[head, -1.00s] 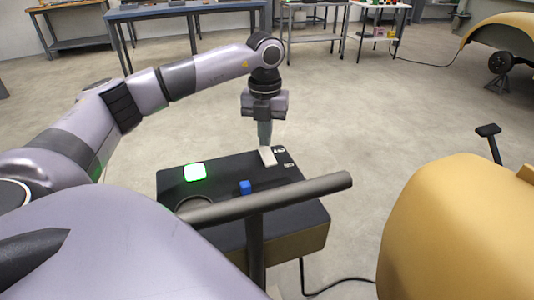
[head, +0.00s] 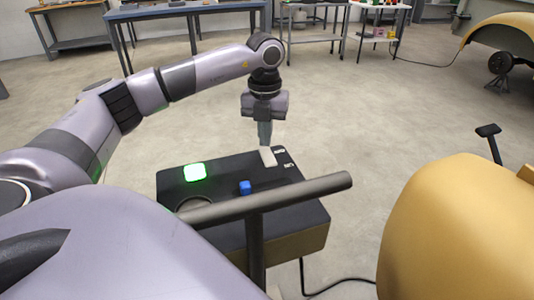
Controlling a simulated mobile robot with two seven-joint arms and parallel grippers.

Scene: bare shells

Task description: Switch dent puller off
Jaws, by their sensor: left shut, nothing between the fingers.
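The dent puller (head: 235,228) is a dark box with a tan front side, standing just ahead of me. On its top are a lit green square (head: 195,172), a small blue knob (head: 245,187) and a pale switch (head: 268,157) near the far right edge, beside small white labels. My left gripper (head: 265,141) points down with its fingers shut and empty, right at the pale switch. Whether the fingertips touch the switch I cannot tell. My right gripper is not in view.
A dark handlebar (head: 300,189) on a post crosses in front of the box and hides part of its top. A yellow shell (head: 455,230) stands at the right. A cable (head: 335,283) lies on the floor. Workbenches (head: 180,10) stand at the back; the floor between is clear.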

